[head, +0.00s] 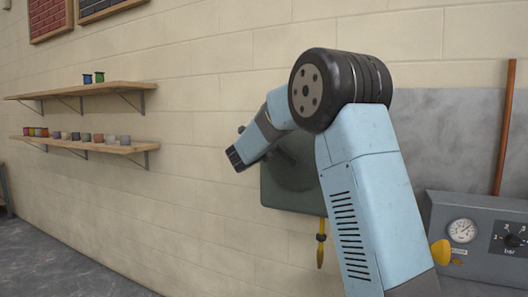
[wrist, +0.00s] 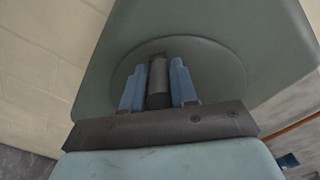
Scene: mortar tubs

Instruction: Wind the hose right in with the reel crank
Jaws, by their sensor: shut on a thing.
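The grey-green reel housing (head: 283,192) is on the wall behind my arm in the head view, and my arm covers much of it. In the wrist view the housing (wrist: 265,45) fills the middle, with a round disc (wrist: 215,65) on its face. My gripper (wrist: 158,70) has its two blue fingers on either side of a dark cylindrical crank grip (wrist: 158,82), shut on it. The rest of the crank is hidden. A short yellow hose end (head: 320,254) with a dark collar hangs just below the housing. My gripper's fingers cannot be made out in the head view.
A grey panel box (head: 480,262) with a gauge and dial stands at the right, with a yellow knob (head: 441,252) at its left edge. A brown pipe (head: 504,130) runs up the wall. Two shelves (head: 85,145) with small pots are at the left.

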